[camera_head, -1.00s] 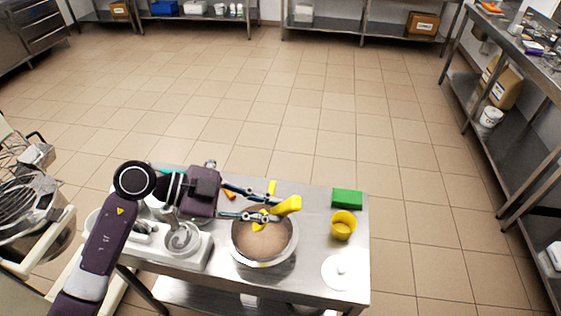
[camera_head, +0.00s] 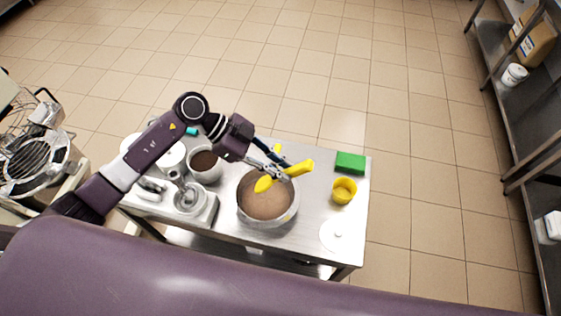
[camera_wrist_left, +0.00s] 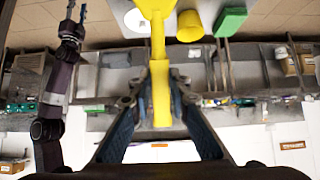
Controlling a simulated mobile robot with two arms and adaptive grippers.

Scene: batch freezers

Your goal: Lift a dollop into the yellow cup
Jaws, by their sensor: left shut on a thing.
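My left gripper (camera_head: 277,171) is shut on a yellow spatula (camera_head: 300,168) and holds it tilted over a round metal bowl (camera_head: 241,212) of brown mix (camera_head: 268,199). The spatula's rounded yellow end (camera_head: 264,185) shows over the mix; I cannot tell whether it touches it or carries any. The spatula (camera_wrist_left: 160,85) stands between both fingers in the left wrist view. The yellow cup (camera_head: 344,191) stands upright right of the bowl, apart from the spatula. The cup also shows in the left wrist view (camera_wrist_left: 189,26). My right gripper (camera_wrist_left: 76,14) is at that view's upper left, its fingers apart and empty.
A green block (camera_head: 350,162) lies behind the cup, and a white lid (camera_head: 334,235) in front of it. The steel table (camera_head: 312,209) is bare between bowl and cup.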

